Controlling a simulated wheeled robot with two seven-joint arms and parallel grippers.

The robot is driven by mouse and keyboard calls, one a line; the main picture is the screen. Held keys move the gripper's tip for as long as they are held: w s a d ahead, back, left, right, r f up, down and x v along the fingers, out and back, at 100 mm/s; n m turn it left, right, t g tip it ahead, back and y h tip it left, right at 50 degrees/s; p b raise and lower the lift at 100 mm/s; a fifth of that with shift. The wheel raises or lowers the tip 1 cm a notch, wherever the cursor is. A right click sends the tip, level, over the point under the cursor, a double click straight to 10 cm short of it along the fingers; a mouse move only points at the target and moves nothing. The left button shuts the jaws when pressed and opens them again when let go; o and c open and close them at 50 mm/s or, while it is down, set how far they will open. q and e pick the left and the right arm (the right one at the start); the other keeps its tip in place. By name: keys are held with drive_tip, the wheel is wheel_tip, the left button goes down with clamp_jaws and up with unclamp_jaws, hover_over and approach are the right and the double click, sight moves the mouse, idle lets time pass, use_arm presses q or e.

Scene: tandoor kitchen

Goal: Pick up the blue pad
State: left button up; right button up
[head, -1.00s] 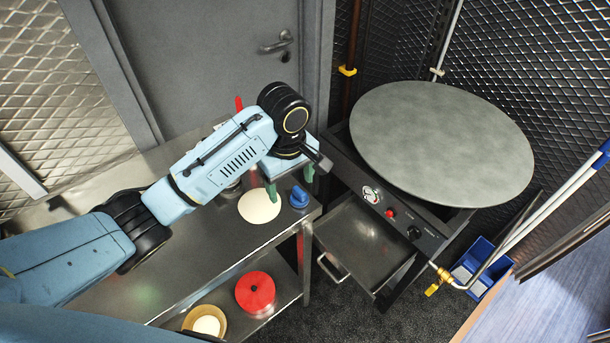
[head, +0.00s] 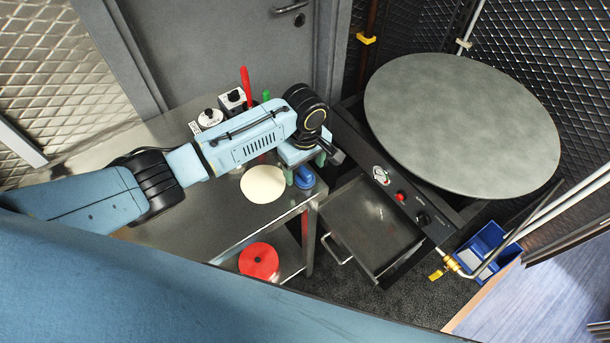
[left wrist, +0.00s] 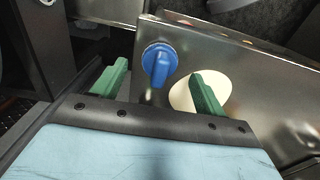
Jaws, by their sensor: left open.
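The blue pad (head: 304,178) is a small round piece with a raised grip. It lies on the steel table near its right corner. It also shows whole in the left wrist view (left wrist: 159,65), between and beyond the green fingertips. My left gripper (head: 304,167) is open and empty. It is above the table with its fingers on either side of the pad's line, and partly hides the pad in the head view. The left wrist view shows both fingers apart (left wrist: 158,74); contact with the pad cannot be told. My right gripper is not in view.
A pale flat disc (head: 263,184) lies just left of the pad. A red round container (head: 259,261) is on the lower shelf. A large round griddle (head: 462,125) stands to the right, above an open drawer (head: 370,225). Jars and a red-handled tool (head: 246,88) stand behind my arm.

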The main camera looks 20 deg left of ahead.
sight(305, 171)
use_arm(q)
wheel_tip(305, 171, down, 2)
drive_tip(key=shift+f, duration=0.4)
drive_tip(key=c, duration=1.1)
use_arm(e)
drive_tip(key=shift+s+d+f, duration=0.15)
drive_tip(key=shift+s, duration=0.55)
use_arm(q)
drive_tip(key=shift+r, duration=0.15)
drive_tip(key=shift+r, duration=0.4)
wheel_tip(305, 171, up, 9)
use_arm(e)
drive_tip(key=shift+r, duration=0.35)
